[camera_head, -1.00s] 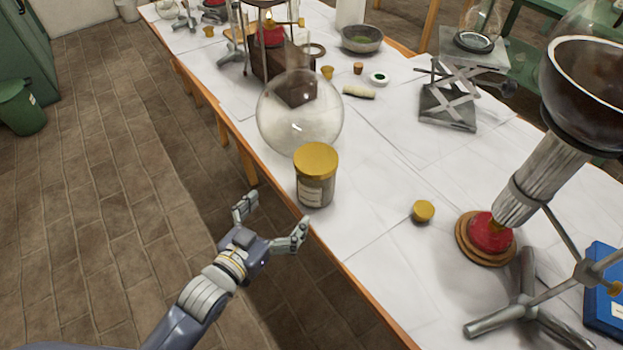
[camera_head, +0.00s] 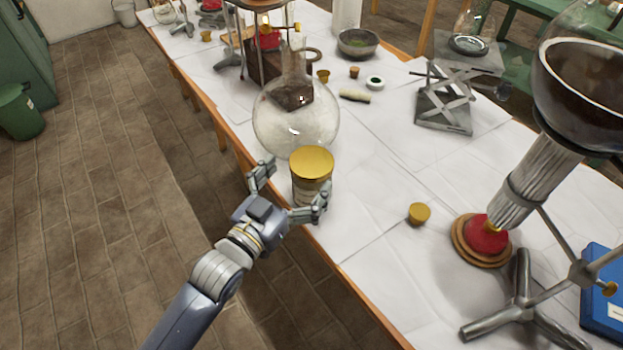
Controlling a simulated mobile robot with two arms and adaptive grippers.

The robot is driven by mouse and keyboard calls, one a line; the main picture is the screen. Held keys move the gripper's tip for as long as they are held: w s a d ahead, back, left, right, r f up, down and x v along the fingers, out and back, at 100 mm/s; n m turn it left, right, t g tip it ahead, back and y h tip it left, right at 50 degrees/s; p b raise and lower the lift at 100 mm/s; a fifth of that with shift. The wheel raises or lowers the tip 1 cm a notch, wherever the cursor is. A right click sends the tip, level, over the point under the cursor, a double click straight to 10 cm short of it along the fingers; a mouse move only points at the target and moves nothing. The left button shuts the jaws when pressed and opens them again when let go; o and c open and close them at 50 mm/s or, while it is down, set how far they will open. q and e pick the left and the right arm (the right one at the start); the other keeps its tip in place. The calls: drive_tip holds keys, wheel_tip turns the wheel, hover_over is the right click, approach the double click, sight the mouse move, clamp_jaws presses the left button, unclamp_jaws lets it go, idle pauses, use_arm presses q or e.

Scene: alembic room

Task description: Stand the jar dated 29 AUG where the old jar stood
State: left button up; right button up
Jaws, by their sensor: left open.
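A jar with a yellow lid (camera_head: 312,163) stands upright near the table's front edge. Its label is partly hidden by my gripper and too small to read, so I cannot tell its date. My left gripper (camera_head: 291,193) is open, with one finger at the jar's left and the other in front of its lower right side. I cannot tell whether either finger touches the glass. My right gripper is not in view.
A round glass flask (camera_head: 296,118) stands right behind the jar. A small yellow cap (camera_head: 419,213) lies to its right. A tripod stand (camera_head: 524,300) and burner with red body (camera_head: 484,238) are at the right.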

sight(312, 162)
use_arm(q)
drive_tip(key=x, duration=0.4)
drive_tip(key=shift+w+d+f, duration=0.1)
drive_tip(key=shift+w+d, duration=0.1)
drive_tip(key=shift+d, duration=0.15)
drive_tip(key=shift+c, duration=0.2)
drive_tip(key=c, duration=1.8)
drive_tip(key=shift+c, duration=0.7)
